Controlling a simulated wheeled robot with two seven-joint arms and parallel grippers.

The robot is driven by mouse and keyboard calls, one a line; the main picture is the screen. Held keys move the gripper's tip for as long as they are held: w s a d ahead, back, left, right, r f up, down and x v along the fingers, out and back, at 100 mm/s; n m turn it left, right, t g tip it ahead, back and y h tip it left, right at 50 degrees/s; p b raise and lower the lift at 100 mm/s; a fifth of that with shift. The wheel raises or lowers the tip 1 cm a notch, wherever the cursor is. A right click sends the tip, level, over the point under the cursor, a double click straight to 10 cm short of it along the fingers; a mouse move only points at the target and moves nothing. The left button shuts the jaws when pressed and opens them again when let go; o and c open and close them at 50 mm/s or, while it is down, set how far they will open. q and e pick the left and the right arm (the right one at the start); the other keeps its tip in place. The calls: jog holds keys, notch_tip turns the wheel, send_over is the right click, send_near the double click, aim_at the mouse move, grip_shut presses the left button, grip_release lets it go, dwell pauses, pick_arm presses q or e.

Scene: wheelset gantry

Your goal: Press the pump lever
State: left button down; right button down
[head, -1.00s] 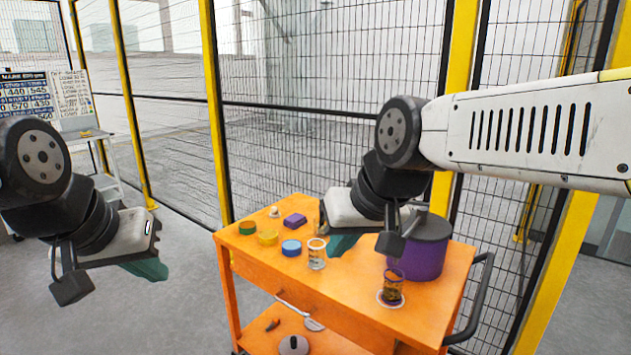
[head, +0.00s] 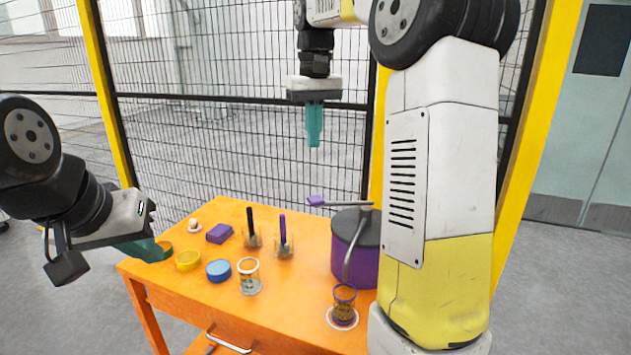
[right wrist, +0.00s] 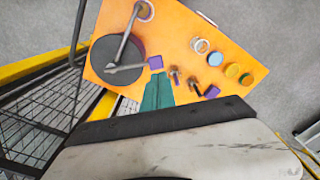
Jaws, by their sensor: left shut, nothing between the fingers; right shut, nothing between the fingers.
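The pump lever (head: 340,202) is a grey bar with a purple pad at its left end, on top of a purple pot with a dark grey lid (head: 348,252). A curved spout runs down over a glass with brown contents (head: 344,306). In the right wrist view the lever (right wrist: 130,68) points toward the fingers. My right gripper (head: 314,140) is shut and empty, pointing down, above the cart and the lever pad. In the right wrist view its teal fingers (right wrist: 157,94) appear beside the pad. My left gripper (head: 150,252) is shut and empty near the cart's left edge.
The orange cart (head: 215,295) also holds a glass jar (head: 248,276), blue (head: 219,270) and yellow (head: 188,260) round tins, a purple block (head: 219,233) and two upright dark-handled items (head: 283,240). A mesh fence (head: 230,130) stands behind.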

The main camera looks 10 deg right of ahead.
aim_at(315, 199)
jog(key=shift+w+d+f, duration=0.1)
jog(key=shift+w+d, duration=0.15)
jog(key=shift+w, duration=0.3)
jog(key=shift+w+d, duration=0.25)
jog(key=shift+w, duration=0.25)
jog(key=shift+f, duration=0.1)
notch_tip(315, 199, down, 14)
jog(key=shift+r, duration=0.1)
